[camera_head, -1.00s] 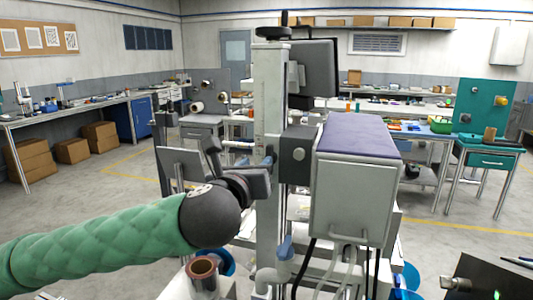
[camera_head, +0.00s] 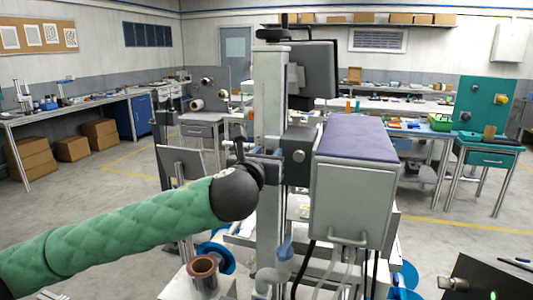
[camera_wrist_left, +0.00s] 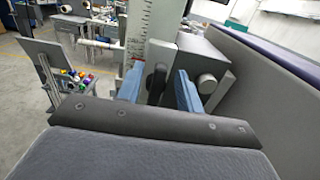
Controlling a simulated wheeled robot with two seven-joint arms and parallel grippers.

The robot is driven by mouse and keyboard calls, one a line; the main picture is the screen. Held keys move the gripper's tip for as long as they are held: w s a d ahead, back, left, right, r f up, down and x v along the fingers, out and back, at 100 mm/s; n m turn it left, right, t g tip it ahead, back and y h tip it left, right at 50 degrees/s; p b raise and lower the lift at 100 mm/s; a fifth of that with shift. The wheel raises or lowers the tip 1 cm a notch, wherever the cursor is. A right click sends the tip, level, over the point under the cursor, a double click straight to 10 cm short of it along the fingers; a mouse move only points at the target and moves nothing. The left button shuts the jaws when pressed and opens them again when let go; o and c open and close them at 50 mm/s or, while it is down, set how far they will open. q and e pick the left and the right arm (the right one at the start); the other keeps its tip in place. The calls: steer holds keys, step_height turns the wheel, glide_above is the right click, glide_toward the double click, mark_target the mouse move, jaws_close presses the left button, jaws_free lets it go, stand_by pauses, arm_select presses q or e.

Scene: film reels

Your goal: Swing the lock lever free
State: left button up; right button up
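The lock lever (camera_wrist_left: 154,84) is a black, rounded, upright handle in front of the pale column with a red-marked scale (camera_wrist_left: 147,43). In the left wrist view my left gripper (camera_wrist_left: 158,88) has its two blue fingers apart, one on each side of the lever. Gaps show between the lever and the fingers, so the gripper is open around it. In the head view my left gripper (camera_head: 264,160) is at the column (camera_head: 269,110), beside the dark block with a round knob (camera_head: 298,155). There the lever is hidden or too small to make out.
A large grey box with a purple top (camera_head: 354,175) stands right of the column, close to the gripper. A tilted grey panel (camera_head: 181,163) is on the left. A copper-coloured roll (camera_head: 203,272) sits below my arm. Open floor lies at the left.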

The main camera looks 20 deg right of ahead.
arm_select(q)
steer(key=shift+c, duration=0.3)
arm_select(e)
steer(key=shift+s, duration=0.1)
arm_select(q)
jaws_close()
